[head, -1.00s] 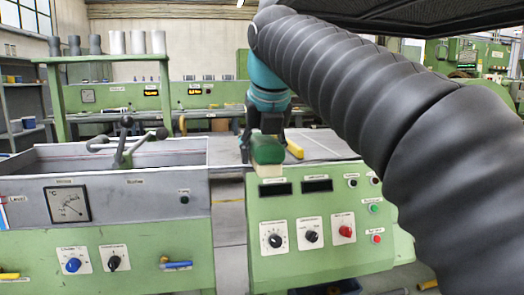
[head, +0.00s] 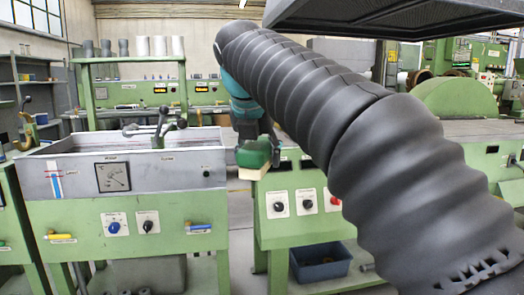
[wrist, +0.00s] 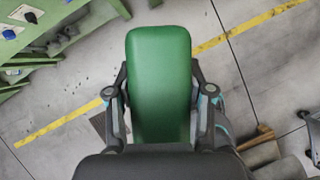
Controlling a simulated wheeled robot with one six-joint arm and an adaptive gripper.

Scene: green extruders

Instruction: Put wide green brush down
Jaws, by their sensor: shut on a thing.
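The wide green brush (head: 255,152) has a green body and a pale underside, and hangs from my gripper (head: 257,135) in the head view. In the wrist view the brush's broad green back (wrist: 160,75) fills the middle, between the two fingers of my gripper (wrist: 160,98), which is shut on it. The floor shows below around the brush. In the head view it overlaps the left end of the right green control cabinet (head: 300,228). Its exact height and distance from the cabinet are unclear.
A green machine with a metal trough (head: 130,170) and levers stands on the left. A dark blue bin (head: 320,262) lies under the right cabinet. A floor gap (head: 240,220) separates the machines. My arm covers much of the right side. A yellow floor line (wrist: 60,120) crosses the wrist view.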

